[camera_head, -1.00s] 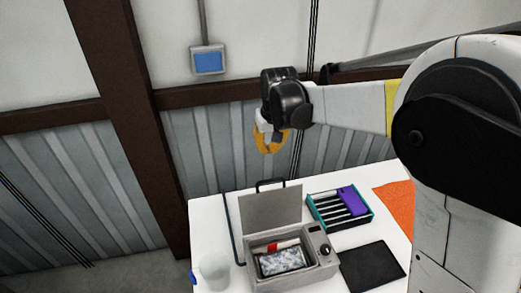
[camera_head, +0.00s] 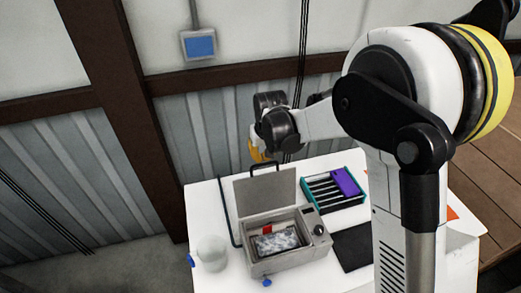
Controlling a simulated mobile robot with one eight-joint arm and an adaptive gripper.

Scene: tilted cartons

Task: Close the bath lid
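The bath (camera_head: 290,262) is a grey box with a dial on its front right, standing on the white table. Its lid (camera_head: 265,195) stands up open at the back, with a black handle (camera_head: 264,168) on its top edge. Inside the bath lie a patterned grey-white item (camera_head: 277,240) and a small red piece (camera_head: 267,229). My gripper (camera_head: 257,154), with orange fingers, hangs just behind and above the lid's handle. The fingers are small and partly hidden by the wrist, so their opening is unclear. I cannot tell whether they touch the handle.
A teal rack (camera_head: 322,196) with a purple block (camera_head: 346,182) stands right of the lid. A black pad (camera_head: 352,248) lies to the right of the bath, partly behind my arm. A translucent beaker (camera_head: 211,252) stands at the left. A corrugated wall (camera_head: 195,135) is behind the table.

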